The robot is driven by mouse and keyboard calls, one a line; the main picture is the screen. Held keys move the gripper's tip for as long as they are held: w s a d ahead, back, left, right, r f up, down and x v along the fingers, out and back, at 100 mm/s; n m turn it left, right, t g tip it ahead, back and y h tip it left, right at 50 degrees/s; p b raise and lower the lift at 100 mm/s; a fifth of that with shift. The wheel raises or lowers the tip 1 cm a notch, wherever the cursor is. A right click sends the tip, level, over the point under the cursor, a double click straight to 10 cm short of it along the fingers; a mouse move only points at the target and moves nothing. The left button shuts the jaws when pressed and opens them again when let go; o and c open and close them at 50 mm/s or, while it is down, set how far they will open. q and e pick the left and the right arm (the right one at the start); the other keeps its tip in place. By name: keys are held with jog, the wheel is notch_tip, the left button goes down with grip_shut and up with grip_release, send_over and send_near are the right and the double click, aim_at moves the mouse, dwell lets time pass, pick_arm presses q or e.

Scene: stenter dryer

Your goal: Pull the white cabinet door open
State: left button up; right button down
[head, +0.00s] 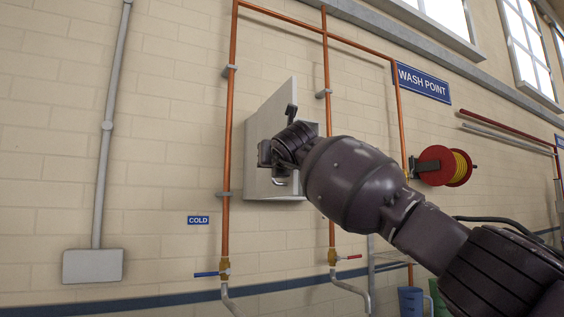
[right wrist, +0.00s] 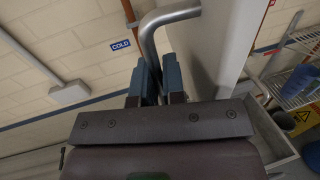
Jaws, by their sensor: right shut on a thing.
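The white cabinet (head: 258,165) hangs on the tiled wall between the copper pipes. Its white door (head: 276,108) appears partly open, angled out from the wall; my right arm covers part of it. The door also shows in the right wrist view (right wrist: 220,45). My right gripper (head: 277,158) is at the door's front. In the right wrist view, its two fingers (right wrist: 160,85) are shut on the bent grey metal handle (right wrist: 158,30). The lower end of the handle (head: 280,182) shows below the gripper in the head view. My left gripper is out of view.
A red hose reel (head: 436,166) is at the right. A wire rack (right wrist: 295,75) stands right in the wrist view.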

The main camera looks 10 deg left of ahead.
jog(key=shift+s+a+r, duration=0.1)
jog(key=shift+a+r, duration=0.05)
dwell(0.4)
jog(key=c, duration=1.5)
grip_release()
jog(key=b+v, duration=0.3)
jog(key=v, duration=0.7)
jog(key=shift+s, duration=0.4)
